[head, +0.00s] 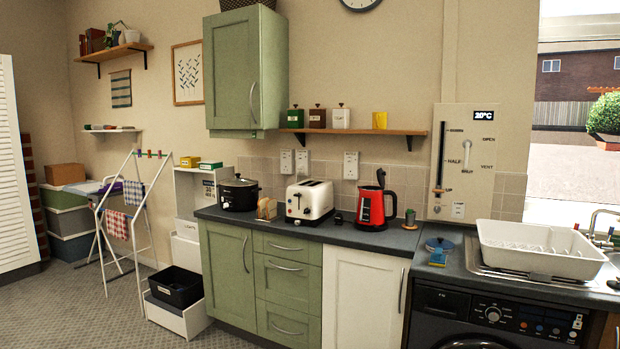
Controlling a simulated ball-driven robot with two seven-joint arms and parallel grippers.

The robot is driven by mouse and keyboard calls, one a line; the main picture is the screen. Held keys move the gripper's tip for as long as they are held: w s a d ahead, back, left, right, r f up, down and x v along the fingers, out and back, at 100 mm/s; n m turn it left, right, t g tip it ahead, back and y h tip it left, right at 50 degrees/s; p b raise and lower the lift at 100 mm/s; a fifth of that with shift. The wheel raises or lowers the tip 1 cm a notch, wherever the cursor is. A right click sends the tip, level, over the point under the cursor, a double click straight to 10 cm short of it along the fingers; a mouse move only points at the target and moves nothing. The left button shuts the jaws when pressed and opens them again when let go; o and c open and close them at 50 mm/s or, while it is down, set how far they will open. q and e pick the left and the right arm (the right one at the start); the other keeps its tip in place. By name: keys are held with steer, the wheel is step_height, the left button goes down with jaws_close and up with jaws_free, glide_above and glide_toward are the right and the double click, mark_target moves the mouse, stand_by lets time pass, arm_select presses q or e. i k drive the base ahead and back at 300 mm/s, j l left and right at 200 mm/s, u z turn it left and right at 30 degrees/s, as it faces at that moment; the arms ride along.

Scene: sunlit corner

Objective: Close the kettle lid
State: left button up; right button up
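The red kettle (371,209) stands upright on the dark worktop, to the right of the white toaster (309,201). Its black handle is on the right side. A black lid (381,177) sticks up above the kettle's top and looks tilted open, though it is small in the picture. Neither of my grippers is in view, and nothing touches the kettle.
A black slow cooker (239,194) stands at the worktop's left end. A small pot (410,217) stands right of the kettle. A white dish rack (540,247) sits by the sink. A wooden shelf (350,132) hangs above.

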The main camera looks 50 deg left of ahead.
mark_target(381, 174)
steer(key=u, duration=1.25)
steer(key=i+j, duration=0.2)
steer(key=i, duration=0.3)
